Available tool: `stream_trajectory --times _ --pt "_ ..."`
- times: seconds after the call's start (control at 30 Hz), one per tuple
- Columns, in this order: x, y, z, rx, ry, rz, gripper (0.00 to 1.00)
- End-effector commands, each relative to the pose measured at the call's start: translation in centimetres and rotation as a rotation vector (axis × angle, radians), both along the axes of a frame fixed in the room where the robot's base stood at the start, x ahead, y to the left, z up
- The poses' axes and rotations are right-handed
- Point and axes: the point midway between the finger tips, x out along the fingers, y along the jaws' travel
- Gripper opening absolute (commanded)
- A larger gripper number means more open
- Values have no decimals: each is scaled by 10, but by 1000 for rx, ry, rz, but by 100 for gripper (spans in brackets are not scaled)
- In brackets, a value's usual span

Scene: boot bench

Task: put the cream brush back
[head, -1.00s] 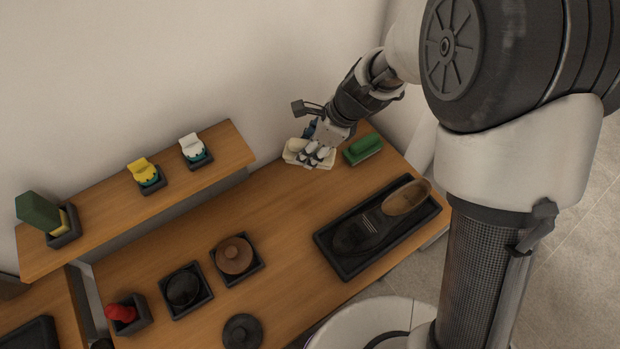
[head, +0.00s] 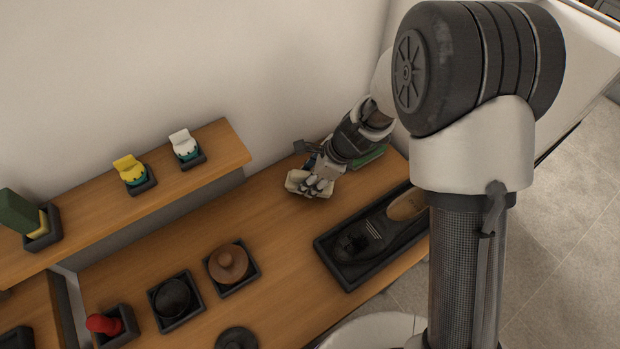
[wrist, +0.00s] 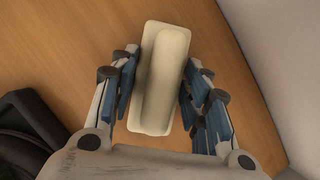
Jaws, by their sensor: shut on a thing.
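The cream brush (wrist: 163,80) is a pale block with a raised, rounded middle, lying between the fingers in the wrist view. My gripper (wrist: 163,70) is shut on it, with one finger along each long side. In the head view the cream brush (head: 296,181) shows at the left of my gripper (head: 312,186), over the back right part of the wooden bench (head: 270,210). I cannot tell whether it touches the wood. My gripper hides part of it in the head view.
A green brush (head: 372,156) lies behind my wrist, partly hidden. A black tray (head: 345,281) with a shoe (head: 385,229) stands at the right. Tins (head: 228,263) sit front left. The raised shelf (head: 90,216) holds yellow and white bottles and a green-and-yellow item in holders.

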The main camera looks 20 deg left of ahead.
Motion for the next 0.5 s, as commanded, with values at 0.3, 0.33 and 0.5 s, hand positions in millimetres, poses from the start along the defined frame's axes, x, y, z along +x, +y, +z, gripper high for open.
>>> stream_trajectory --times 0.3,0.33,0.5 --pt "0 0 -3 0 1 0 53" --pt "0 0 -3 0 1 0 55" --pt "0 0 -3 0 1 0 63"
